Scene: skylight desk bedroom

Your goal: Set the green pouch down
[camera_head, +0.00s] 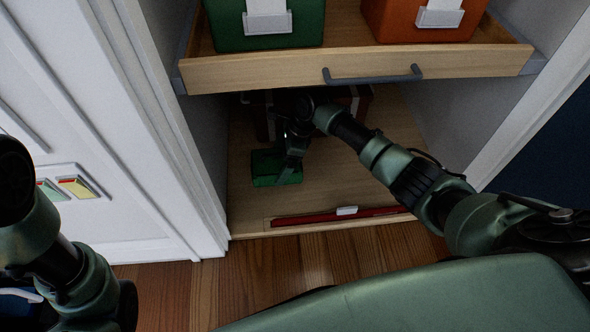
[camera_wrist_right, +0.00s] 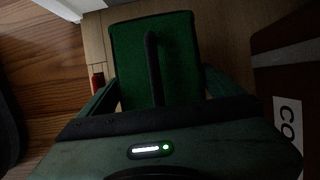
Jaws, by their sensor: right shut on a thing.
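The green pouch (camera_head: 277,168) is low inside the closet, over the wooden bottom board (camera_head: 350,180), left of its middle. My right gripper (camera_head: 291,170) reaches in from the right and is shut on the pouch. In the right wrist view the pouch (camera_wrist_right: 180,65) lies between the two fingers, with a dark strap or handle along its middle. I cannot tell whether its underside touches the board. Of my left arm only links show at the lower left; its gripper is out of view.
Above is a wooden drawer (camera_head: 270,76) with a green bin (camera_head: 225,30) and an orange bin (camera_head: 405,25). A dark red lettered box (camera_wrist_right: 280,60) stands close beside the pouch. A red strip with a white label (camera_head: 347,211) lies along the board's front edge. The board's right side is clear.

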